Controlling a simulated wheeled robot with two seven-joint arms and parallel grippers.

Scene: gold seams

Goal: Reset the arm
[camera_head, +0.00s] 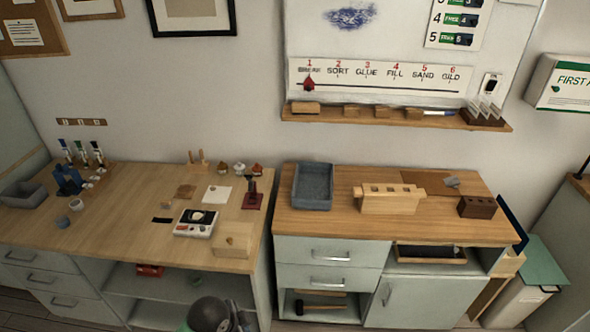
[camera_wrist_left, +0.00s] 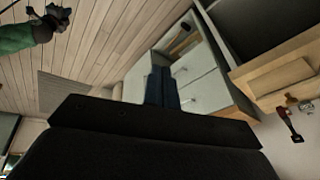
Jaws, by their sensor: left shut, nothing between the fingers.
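My left gripper (camera_wrist_left: 163,88) shows in the left wrist view. Its two dark fingers are together, with nothing between them. It is in the air, apart from the grey-fronted cabinet (camera_wrist_left: 205,75) behind it. No part of my arms is clearly seen over the worktops in the head view. My right gripper is not seen in either view.
The left worktop (camera_head: 130,225) holds a scale (camera_head: 196,222), a wooden block (camera_head: 233,240) and a red stand (camera_head: 253,195). The right worktop (camera_head: 335,222) holds a grey tray (camera_head: 313,186), a wooden rack (camera_head: 391,199) and a brown block (camera_head: 477,207). A dark round object (camera_head: 208,314) stands in front.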

